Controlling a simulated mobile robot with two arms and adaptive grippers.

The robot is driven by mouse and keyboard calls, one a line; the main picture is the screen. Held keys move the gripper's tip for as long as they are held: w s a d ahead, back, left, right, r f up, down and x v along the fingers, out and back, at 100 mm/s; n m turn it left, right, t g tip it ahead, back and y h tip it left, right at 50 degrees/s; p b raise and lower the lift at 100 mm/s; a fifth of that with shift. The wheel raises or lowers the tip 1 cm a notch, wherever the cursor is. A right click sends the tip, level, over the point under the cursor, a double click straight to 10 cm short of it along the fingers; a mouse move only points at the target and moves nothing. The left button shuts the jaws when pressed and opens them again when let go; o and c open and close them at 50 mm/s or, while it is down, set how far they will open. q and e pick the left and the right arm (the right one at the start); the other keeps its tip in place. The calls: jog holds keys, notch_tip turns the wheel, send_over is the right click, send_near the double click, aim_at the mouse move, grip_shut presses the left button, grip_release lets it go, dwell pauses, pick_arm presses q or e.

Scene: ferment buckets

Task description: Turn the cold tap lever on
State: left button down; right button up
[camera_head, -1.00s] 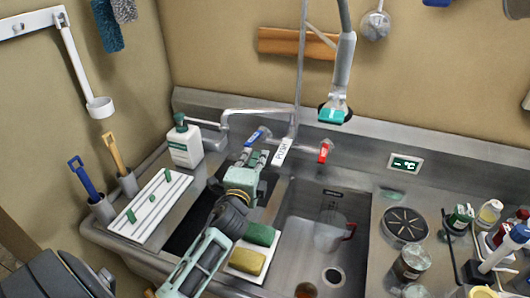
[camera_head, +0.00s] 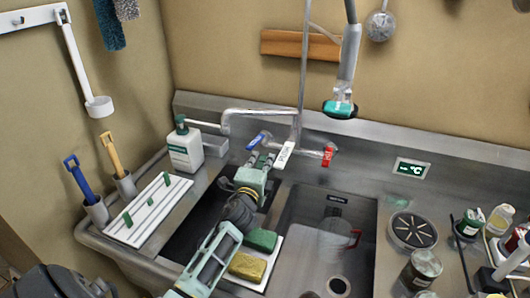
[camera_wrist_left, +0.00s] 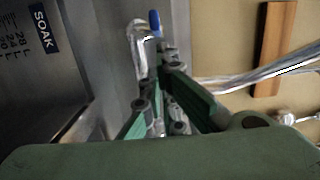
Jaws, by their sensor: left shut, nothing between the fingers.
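The cold tap lever is blue (camera_head: 256,141) and sits on the left end of the metal wall tap (camera_head: 300,147). A red lever (camera_head: 328,156) is on the tap's right end. My left gripper (camera_head: 264,160) is shut and empty, just below and slightly right of the blue lever in the head view. In the left wrist view the blue lever (camera_wrist_left: 155,22) shows beyond the shut green fingers (camera_wrist_left: 164,75). Whether the fingertips touch the lever or tap is unclear. My right gripper is out of view.
A soap bottle (camera_head: 185,146) stands to the left. A spray head (camera_head: 340,109) hangs above. The right basin (camera_head: 310,225) holds a clear jug.

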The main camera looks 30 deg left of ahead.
pick_arm(q)
jog(key=shift+x, duration=1.85)
jog(key=shift+s+a+r+p, duration=0.1)
jog(key=shift+s+p, duration=0.05)
jog(key=shift+p, duration=0.15)
jog(key=shift+s+a+m+h, duration=0.15)
jog(key=shift+a+m+h, duration=0.1)
jog(key=shift+m+h, duration=0.25)
jog(key=shift+s+a+h+p, duration=0.1)
jog(key=shift+a+h+p, duration=0.1)
jog(key=shift+h+p, duration=0.25)
jog(key=m+t+h+b, duration=0.1)
jog(key=m+h+b, duration=0.2)
jog(key=m+h, duration=0.15)
send_near(257, 140)
jog(key=shift+n+h, duration=0.4)
jog(key=shift+n, duration=0.05)
jog(key=shift+w+a+f, duration=0.15)
jog(key=shift+w+a, duration=0.55)
jog(key=shift+w, duration=0.25)
jog(key=shift+w+a+f, duration=0.15)
jog(key=shift+w+a, duration=0.6)
jog(key=shift+w, duration=0.2)
